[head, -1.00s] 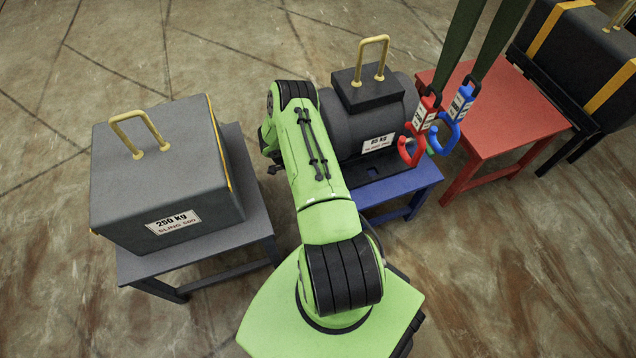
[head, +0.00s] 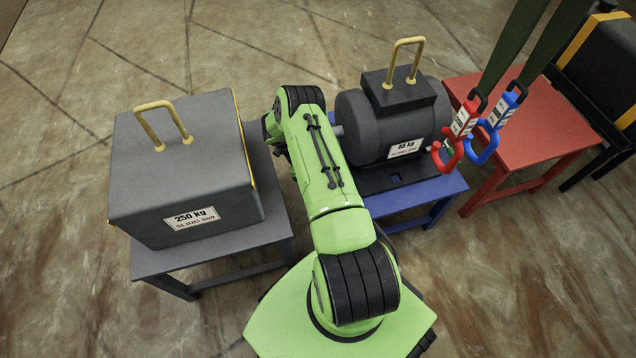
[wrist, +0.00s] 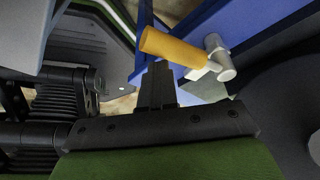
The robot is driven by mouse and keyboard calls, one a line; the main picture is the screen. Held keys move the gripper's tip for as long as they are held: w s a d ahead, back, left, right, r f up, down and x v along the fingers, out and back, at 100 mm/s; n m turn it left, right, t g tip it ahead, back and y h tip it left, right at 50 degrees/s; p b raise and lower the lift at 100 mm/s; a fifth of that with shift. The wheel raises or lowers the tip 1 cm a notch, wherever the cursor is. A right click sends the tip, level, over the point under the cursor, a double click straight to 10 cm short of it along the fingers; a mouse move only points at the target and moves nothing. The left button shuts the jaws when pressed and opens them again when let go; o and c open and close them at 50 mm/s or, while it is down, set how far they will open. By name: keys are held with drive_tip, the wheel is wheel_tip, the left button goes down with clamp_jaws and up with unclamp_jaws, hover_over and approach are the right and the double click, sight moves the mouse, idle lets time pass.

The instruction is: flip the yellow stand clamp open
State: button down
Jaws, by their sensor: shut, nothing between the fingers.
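The yellow clamp handle (wrist: 174,47) shows in the wrist view just beyond my fingertips. It is a short yellow-orange grip joined to a pale grey metal pivot (wrist: 219,58) on its right, beside the blue stand (wrist: 262,28). My gripper (wrist: 158,72) is shut and empty, its fingertips close below the handle's left part. I cannot tell whether they touch it. In the head view the blue stand (head: 421,189) carries a dark 85 kg motor (head: 365,125). There my arm hides the clamp and my gripper.
A grey 250 kg block (head: 185,180) stands on a grey table (head: 155,262) to the left. A red table (head: 530,135) stands right of the blue stand. A red hook (head: 452,150) and a blue hook (head: 487,146) hang from green slings close right of the motor.

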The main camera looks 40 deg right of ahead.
drive_tip(key=shift+w+m+y, duration=0.3)
drive_tip(key=shift+w+m, duration=0.15)
drive_tip(key=shift+m, duration=0.55)
drive_tip(key=shift+r, duration=0.1)
drive_tip(key=shift+w+r, duration=0.1)
drive_tip(key=shift+w, duration=0.1)
drive_tip(key=p+v, duration=0.4)
drive_tip(key=v, duration=1.1)
drive_tip(key=shift+s+r, duration=0.1)
drive_tip(key=shift+s, duration=0.05)
